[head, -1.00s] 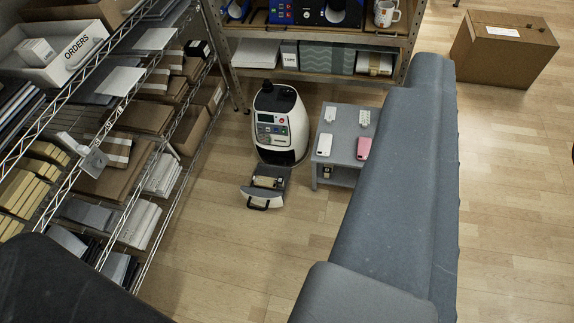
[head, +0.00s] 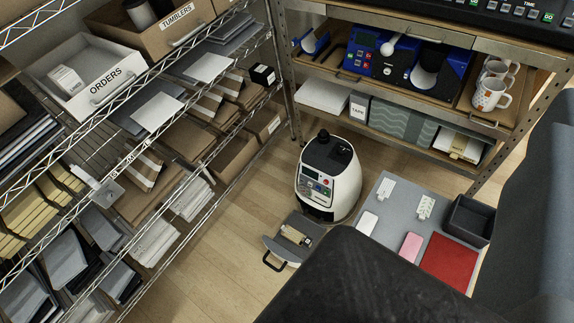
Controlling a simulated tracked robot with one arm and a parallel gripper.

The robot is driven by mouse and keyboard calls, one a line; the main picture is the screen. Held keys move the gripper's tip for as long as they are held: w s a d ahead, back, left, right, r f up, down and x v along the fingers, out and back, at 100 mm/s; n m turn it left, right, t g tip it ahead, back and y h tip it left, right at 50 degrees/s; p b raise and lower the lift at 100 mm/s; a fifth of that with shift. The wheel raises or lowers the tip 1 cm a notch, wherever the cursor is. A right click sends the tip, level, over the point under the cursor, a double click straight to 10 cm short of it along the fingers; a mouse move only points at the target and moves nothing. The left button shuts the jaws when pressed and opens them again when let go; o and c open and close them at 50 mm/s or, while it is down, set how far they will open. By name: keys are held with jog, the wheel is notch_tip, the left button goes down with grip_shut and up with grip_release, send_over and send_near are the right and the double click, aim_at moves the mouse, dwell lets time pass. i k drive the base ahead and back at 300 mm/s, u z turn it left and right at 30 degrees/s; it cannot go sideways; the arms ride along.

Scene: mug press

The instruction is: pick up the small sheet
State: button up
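Two white sheets lie on dark grey stacks on the wire rack at left. The farther white sheet (head: 208,68) looks a little smaller than the nearer white sheet (head: 157,111). I cannot tell which one is the small sheet, or whether the size difference is only distance. My gripper is not in view. Dark parts of my arm cover the bottom middle and the right edge and hide the floor there.
A white ORDERS bin (head: 98,75) sits on the rack's upper shelf (head: 95,113). A white-and-black machine (head: 329,178) stands on the floor by a low grey table (head: 390,215) holding phones, a red mat (head: 449,260) and a dark tray (head: 468,220). Floor (head: 215,235) beside the rack is clear.

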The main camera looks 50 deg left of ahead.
aim_at(289, 232)
jog(key=u, duration=0.55)
jog(key=i, duration=1.05)
jog(key=u, duration=0.85)
jog(key=i, duration=0.25)
jog(key=u, duration=0.15)
jog(key=k, duration=0.7)
jog(key=u, duration=0.2)
jog(key=i, duration=0.75)
jog(key=z, duration=0.15)
